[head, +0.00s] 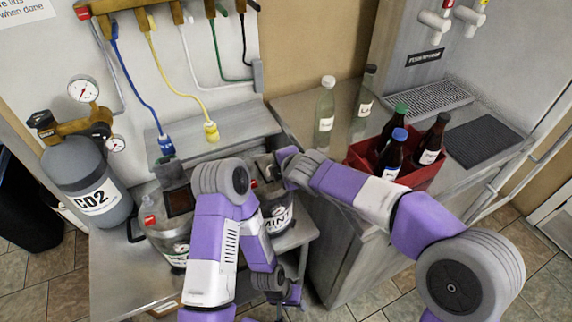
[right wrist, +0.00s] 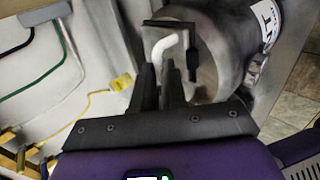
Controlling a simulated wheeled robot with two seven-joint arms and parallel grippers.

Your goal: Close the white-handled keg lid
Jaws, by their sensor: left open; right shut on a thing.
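The keg labelled MINT (head: 277,212) stands on the low shelf in the head view, partly hidden by my left arm. In the right wrist view its grey metal body (right wrist: 222,40) shows with the white handle (right wrist: 168,46) on its top. My right gripper (head: 284,163) is at the top of this keg, and its dark fingers (right wrist: 168,75) are shut on the white handle. Whether the lid is seated is hard to tell. My left gripper (head: 284,291) is open, low in front of the keg, and holds nothing visible.
Another keg (head: 172,245) stands to the left, beside the CO2 cylinder (head: 90,185). Blue and yellow hoses (head: 175,85) hang above. A red crate (head: 365,155) with several bottles and two clear bottles stand on the right counter (head: 300,110).

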